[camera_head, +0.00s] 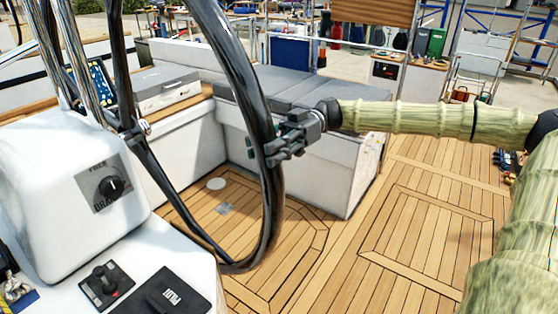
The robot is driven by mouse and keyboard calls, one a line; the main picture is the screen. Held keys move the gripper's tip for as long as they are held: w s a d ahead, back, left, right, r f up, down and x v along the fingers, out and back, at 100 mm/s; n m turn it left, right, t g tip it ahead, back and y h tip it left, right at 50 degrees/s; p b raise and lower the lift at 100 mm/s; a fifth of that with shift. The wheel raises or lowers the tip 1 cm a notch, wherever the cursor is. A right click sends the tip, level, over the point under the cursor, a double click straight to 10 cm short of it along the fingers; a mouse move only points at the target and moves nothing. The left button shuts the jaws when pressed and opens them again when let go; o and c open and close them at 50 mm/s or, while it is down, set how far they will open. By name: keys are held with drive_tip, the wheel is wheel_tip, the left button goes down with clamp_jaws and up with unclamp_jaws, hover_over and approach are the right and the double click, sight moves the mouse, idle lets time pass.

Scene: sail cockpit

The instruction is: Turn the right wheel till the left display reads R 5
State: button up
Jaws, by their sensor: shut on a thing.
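The black wheel (232,62) stands large in the left half of the head view, its rim curving from the top down to the bottom middle. Its spokes meet at a metal hub (138,130) at left. My gripper (276,150) reaches in from the right and is shut on the right side of the wheel's rim. The fingers partly cover the rim there. No display with a readable R value is in view, so the reading cannot be told.
A white console (60,200) with a FREE/DRAG knob (112,187) stands at left. A lever (104,278) and a black PILOT cover (170,292) are below. The wooden deck (400,230) at right is mostly clear.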

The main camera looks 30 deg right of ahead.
sight(257, 112)
drive_tip(key=shift+m, duration=0.8)
drive_tip(key=r+p, duration=0.1)
drive_tip(key=r, duration=0.1)
drive_tip(key=w+r, duration=0.1)
drive_tip(key=r, duration=0.2)
drive_tip(key=w+a+r+p, duration=0.1)
drive_tip(key=r, duration=0.1)
drive_tip(key=shift+w+r+p, duration=0.15)
drive_tip(key=shift+r+p, duration=0.15)
drive_tip(key=shift+r, duration=0.05)
drive_tip(key=o, duration=1.5)
drive_tip(key=shift+c, duration=0.2)
drive_tip(key=shift+d, duration=0.1)
drive_tip(key=v, duration=1.2)
